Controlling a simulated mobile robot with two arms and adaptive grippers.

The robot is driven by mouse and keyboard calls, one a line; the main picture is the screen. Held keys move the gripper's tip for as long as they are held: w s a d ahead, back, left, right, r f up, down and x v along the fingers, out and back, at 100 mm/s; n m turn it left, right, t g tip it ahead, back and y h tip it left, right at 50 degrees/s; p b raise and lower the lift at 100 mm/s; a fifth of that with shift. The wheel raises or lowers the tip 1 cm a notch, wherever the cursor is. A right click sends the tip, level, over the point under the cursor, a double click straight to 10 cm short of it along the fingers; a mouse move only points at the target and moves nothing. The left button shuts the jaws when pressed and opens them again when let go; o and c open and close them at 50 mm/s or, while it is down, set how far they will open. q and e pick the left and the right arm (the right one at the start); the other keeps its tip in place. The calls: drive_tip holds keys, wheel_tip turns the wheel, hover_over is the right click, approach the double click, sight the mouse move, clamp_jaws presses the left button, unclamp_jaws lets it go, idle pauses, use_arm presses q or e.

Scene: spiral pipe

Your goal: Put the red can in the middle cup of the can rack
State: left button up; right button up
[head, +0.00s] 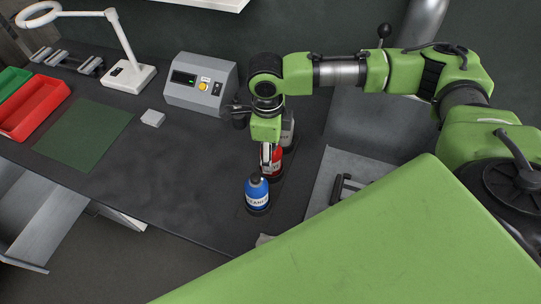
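A red can (275,162) stands between a blue can (257,197) in front and a grey can (289,132) behind, all in one row. The dark can rack (258,210) shows only as a low dark base under the row, and its cups are hard to make out. My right gripper (267,153) points down from above at the top of the red can. Its green wrist hides part of that can and of the grey one. I cannot tell whether the fingers grip the can or whether it is fully seated. My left gripper is not in view.
A grey control box (201,84) with a yellow button stands left of the row. A white lamp (130,75), a green mat (84,134), a small pale block (153,118) and a red bin (35,106) are farther left. The dark table between mat and cans is clear.

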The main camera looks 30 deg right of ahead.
wheel_tip(320, 180, up, 10)
drive_tip(key=shift+a+f+b, duration=0.15)
drive_tip(key=shift+f+b, duration=0.1)
drive_tip(key=shift+b, duration=0.25)
idle(0.3)
